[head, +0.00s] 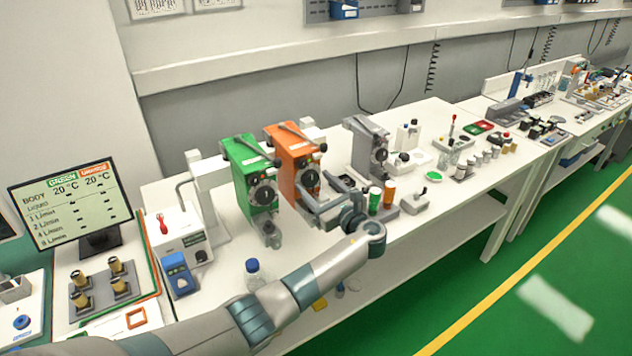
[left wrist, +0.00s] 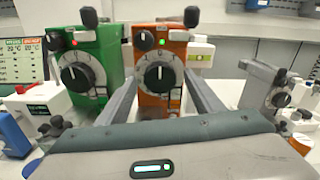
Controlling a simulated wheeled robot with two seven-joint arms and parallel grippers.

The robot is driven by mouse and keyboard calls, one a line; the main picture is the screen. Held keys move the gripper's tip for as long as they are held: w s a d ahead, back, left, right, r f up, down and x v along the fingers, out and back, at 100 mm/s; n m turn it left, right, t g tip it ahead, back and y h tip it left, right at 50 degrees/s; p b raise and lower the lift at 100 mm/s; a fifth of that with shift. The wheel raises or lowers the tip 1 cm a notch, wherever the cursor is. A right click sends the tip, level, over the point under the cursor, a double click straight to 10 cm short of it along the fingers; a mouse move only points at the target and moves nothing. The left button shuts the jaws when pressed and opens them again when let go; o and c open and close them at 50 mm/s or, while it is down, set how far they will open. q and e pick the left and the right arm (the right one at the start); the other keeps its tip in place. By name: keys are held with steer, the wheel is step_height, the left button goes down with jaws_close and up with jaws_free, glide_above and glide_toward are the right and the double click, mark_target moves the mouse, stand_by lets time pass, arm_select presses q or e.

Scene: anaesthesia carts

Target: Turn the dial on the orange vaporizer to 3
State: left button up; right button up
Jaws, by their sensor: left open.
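The orange vaporizer (head: 288,155) stands on the white bench between the green and grey units. Its black dial (head: 309,177) is partly behind my left gripper (head: 325,197) in the head view. In the left wrist view the orange vaporizer (left wrist: 160,103) is straight ahead. Its round black dial (left wrist: 159,77) has a white pointer line standing about upright, and a green light shines above it. The scale figures are too small to read surely. My left gripper (left wrist: 160,95) is open, its two fingers reaching toward the dial from either side below. I cannot tell whether they touch it. My right gripper is not in view.
The green vaporizer (head: 248,165) stands close on the left, with its own dial (left wrist: 76,76). The grey unit (head: 366,148) is to the right. A display screen (head: 68,205) is at the far left.

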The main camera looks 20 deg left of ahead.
arm_select(q)
steer(key=shift+w+a, duration=0.1)
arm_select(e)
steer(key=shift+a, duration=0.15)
arm_select(q)
steer(key=c, duration=1.1)
steer(key=shift+o, duration=0.2)
steer(key=shift+f+n+b, duration=0.2)
steer(key=shift+n+b, duration=0.4)
steer(key=n+b, duration=0.3)
steer(key=shift+f, duration=0.15)
steer(key=shift+n+b, duration=0.3)
steer(key=shift+r+n, duration=0.3)
steer(key=shift+n, duration=0.1)
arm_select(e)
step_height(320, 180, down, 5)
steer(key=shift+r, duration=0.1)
arm_select(q)
steer(key=shift+a, duration=0.1)
